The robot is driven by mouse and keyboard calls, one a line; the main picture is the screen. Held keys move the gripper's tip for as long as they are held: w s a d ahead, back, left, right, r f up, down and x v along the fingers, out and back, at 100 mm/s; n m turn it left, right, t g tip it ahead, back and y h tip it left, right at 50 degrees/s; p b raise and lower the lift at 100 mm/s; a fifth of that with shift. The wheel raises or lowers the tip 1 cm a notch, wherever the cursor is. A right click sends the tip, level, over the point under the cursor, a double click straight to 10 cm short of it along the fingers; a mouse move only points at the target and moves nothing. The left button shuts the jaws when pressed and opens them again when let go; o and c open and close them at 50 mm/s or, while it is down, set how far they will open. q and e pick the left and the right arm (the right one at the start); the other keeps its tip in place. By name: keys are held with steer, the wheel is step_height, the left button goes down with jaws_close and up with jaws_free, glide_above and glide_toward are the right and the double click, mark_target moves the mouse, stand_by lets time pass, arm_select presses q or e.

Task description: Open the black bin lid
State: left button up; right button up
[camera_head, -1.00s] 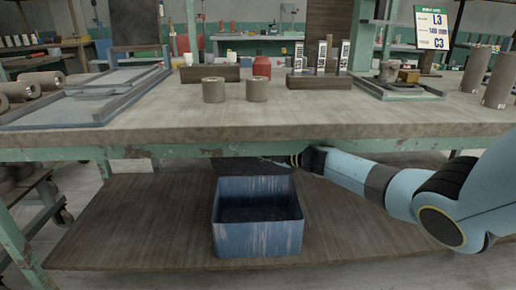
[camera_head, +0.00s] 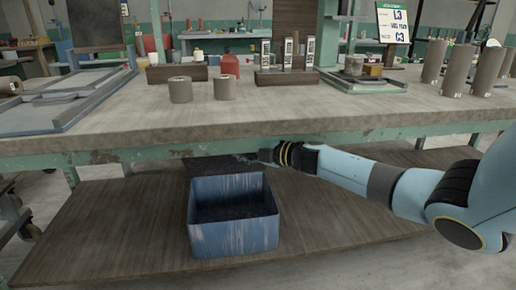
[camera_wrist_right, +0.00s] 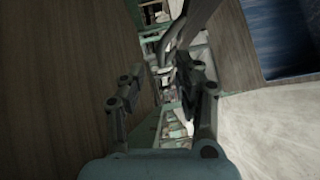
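The blue bin (camera_head: 235,237) stands on the low wooden shelf under the table, with its top uncovered and a dark interior showing. A dark panel (camera_head: 215,164), which looks like the black lid, is raised behind the bin's back rim, partly hidden under the table edge. My right gripper (camera_head: 266,155) is by the panel's right end; its fingertips are unclear there. In the right wrist view my right gripper (camera_wrist_right: 167,85) has its fingers apart, with nothing clearly between them. Part of the blue bin (camera_wrist_right: 285,30) shows at the upper right. My left gripper is out of view.
The worktable (camera_head: 250,118) overhangs the shelf (camera_head: 110,230) and the bin. Clay cylinders (camera_head: 180,90), dark blocks (camera_head: 285,77) and a blue-grey tray (camera_head: 75,100) stand on it. The shelf is clear on both sides of the bin.

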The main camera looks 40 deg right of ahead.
steer(key=v, duration=0.7)
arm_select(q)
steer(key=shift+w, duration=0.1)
arm_select(e)
steer(key=shift+a, duration=0.1)
steer(key=s+a+f+m+g+h+p, duration=0.25)
steer(key=s+f+m, duration=0.25)
steer(key=s+f, duration=0.75)
steer(key=s+a+f+m+g+h+p, duration=0.2)
steer(key=s+f+m+g, duration=0.3)
steer(key=s+f, duration=0.75)
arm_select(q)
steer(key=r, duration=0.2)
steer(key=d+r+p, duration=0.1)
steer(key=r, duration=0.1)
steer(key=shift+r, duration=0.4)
arm_select(e)
steer(key=s+a+f+m+g, duration=0.2)
steer(key=s+f, duration=0.3)
steer(key=s, duration=0.5)
steer(key=s+a+f+m+g, duration=0.3)
steer(key=s+a+f+m, duration=0.1)
steer(key=s, duration=0.6)
steer(key=s+a+f+m+g, duration=0.2)
steer(key=s+f, duration=0.3)
steer(key=s, duration=0.6)
steer(key=shift+a+f+m+g, duration=0.3)
steer(key=shift+a+m+g, duration=0.1)
steer(key=shift+a+g, duration=0.15)
steer(key=shift+h, duration=0.25)
